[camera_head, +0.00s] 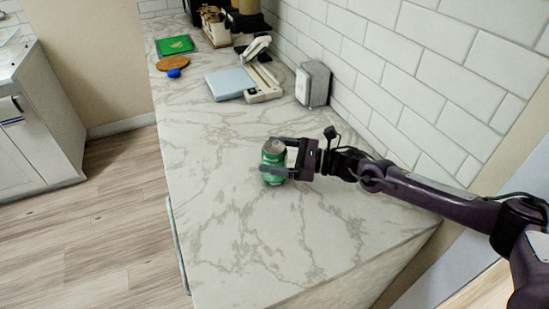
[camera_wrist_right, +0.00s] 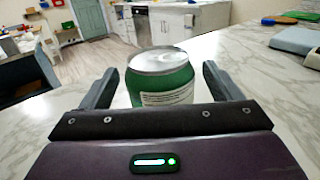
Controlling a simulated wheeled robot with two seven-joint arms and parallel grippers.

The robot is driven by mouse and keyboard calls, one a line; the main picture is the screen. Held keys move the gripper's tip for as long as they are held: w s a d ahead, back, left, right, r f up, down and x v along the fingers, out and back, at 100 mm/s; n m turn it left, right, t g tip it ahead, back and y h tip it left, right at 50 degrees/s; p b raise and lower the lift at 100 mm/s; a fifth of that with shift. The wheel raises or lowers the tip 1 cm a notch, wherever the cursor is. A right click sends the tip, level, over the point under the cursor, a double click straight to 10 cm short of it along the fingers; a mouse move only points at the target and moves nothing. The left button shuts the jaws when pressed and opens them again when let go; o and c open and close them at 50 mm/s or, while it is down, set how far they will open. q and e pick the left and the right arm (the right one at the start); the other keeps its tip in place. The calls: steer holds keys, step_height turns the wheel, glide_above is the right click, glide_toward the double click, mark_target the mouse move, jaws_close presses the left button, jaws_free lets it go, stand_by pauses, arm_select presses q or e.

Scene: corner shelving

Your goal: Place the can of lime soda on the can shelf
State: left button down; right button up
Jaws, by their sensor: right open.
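A green can with a silver top, the lime soda can (camera_head: 273,158), stands upright on the marble counter in the head view. My right gripper (camera_head: 276,155) reaches in from the right, with its fingers on either side of the can. In the right wrist view the can (camera_wrist_right: 161,80) stands between the two open fingers, with a gap visible on each side. The can's lower part is hidden by the gripper body there. My left gripper is not in view. No can shelf can be made out.
The marble counter (camera_head: 225,225) is clear around the can. A grey box (camera_head: 313,84) stands against the tiled wall. A light blue flat object (camera_head: 230,83), a green board (camera_head: 175,45) and a small blue item (camera_head: 174,73) lie farther back.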

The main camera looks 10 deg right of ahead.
steer(key=shift+x, duration=1.05)
steer(key=shift+r, duration=0.1)
steer(key=c, duration=1.4)
